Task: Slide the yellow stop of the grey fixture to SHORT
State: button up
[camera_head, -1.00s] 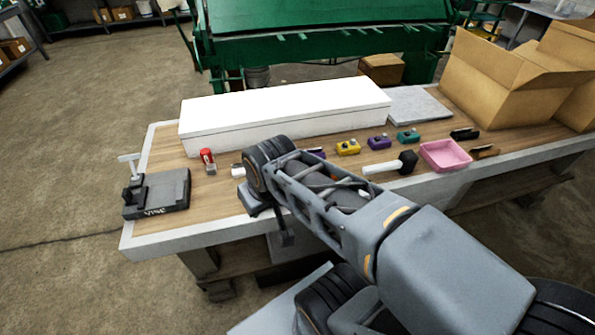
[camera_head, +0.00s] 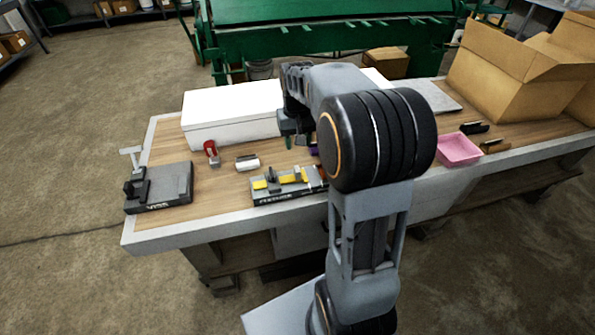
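The grey fixture (camera_head: 287,196) lies near the table's front edge, with lettering on its front face. Yellow parts show on its top: a longer yellow piece, seemingly the stop (camera_head: 290,179), and a smaller one at the left end. A dark upright piece stands between them. My arm hides the fixture's right end, and I cannot read a SHORT mark. My gripper (camera_head: 295,140) hangs pointing down behind the fixture, in front of the white box, apart from the yellow stop. Its fingers are small and dark, so their opening is unclear.
A black vise (camera_head: 158,190) stands at the table's left end. A red object (camera_head: 211,149) and a white cylinder (camera_head: 247,162) lie left of the gripper. A long white box (camera_head: 230,118) lies behind. A pink tray (camera_head: 459,150) and cardboard boxes (camera_head: 510,75) are at right.

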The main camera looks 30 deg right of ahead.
aim_at(297, 168)
notch_tip(297, 168, down, 12)
jog(key=shift+f, duration=0.2)
dwell(0.4)
grip_shut()
dwell(0.4)
